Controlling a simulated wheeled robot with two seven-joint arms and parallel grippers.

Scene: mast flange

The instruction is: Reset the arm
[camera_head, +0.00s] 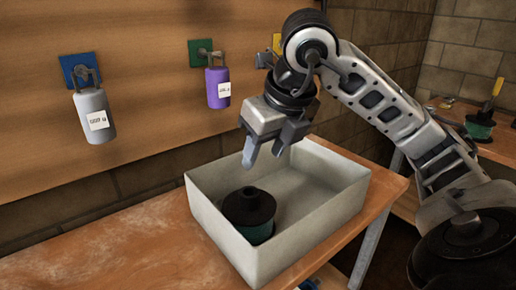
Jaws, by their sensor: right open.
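My right arm comes in from the right, and my right gripper (263,158) hangs over the white bin (315,225). Its two fingers point down and are apart, with nothing between them. A black and dark green round flanged part (250,213) stands upright inside the bin, toward its near left side. The gripper is above and slightly behind this part and does not touch it. My left gripper does not show.
A grey tagged cylinder (94,115) and a purple one (217,88) hang from blue and green plates on the wooden wall board. A yellow plate (276,43) is partly hidden by my arm. The wooden table (120,250) is clear left of the bin. A second bench (500,146) stands at right.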

